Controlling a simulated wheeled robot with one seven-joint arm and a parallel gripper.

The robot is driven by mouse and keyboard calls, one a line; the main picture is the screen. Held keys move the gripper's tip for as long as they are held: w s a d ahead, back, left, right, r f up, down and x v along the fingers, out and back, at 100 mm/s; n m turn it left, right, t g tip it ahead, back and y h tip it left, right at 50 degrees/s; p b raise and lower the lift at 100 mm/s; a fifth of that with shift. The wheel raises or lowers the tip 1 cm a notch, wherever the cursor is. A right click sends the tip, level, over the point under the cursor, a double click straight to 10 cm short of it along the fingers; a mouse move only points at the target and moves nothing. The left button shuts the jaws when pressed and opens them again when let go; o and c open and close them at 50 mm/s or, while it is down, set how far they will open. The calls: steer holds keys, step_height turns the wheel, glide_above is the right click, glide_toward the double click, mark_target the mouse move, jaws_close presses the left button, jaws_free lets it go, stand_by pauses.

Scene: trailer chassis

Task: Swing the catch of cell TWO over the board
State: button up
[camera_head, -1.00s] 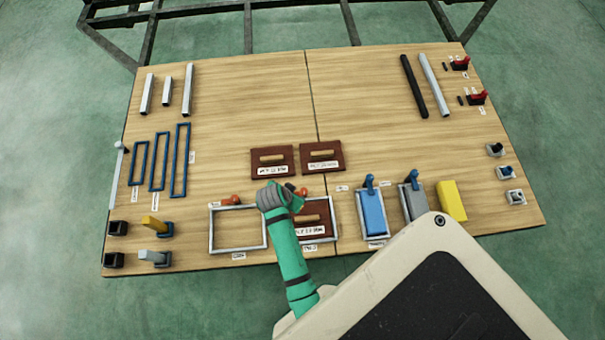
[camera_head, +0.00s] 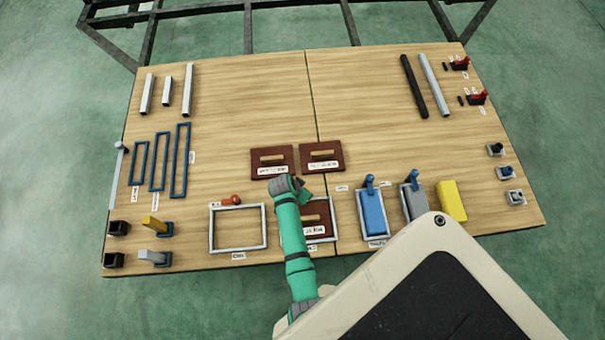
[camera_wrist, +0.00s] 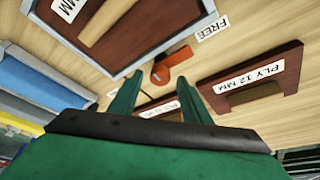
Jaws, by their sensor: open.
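Cell TWO is a grey frame (camera_head: 336,218) with a dark red-brown board (camera_head: 322,212) lying inside it. In the wrist view the frame (camera_wrist: 150,62) and the board (camera_wrist: 150,28), with its pale wooden handle, fill the top. The orange catch (camera_wrist: 174,66) lies outside the frame beside its edge, pointing towards the label FREE (camera_wrist: 212,28), not over the board. My gripper (camera_wrist: 160,82) is open and empty, its fingers spread to either side below the catch in that view. In the head view my gripper (camera_head: 301,188) hides the catch.
Two loose boards (camera_head: 272,161) (camera_head: 321,156) lie just beyond the gripper. An empty grey frame (camera_head: 238,247) with its own orange catch (camera_head: 232,200) is on the left. Blue (camera_head: 372,214) and grey (camera_head: 415,203) blocks stand right. The table's far middle is clear.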

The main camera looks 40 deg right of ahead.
steer(key=shift+d+f, duration=0.1)
steer(key=shift+f, duration=0.2)
steer(key=shift+c, duration=0.6)
steer(key=c, duration=0.9)
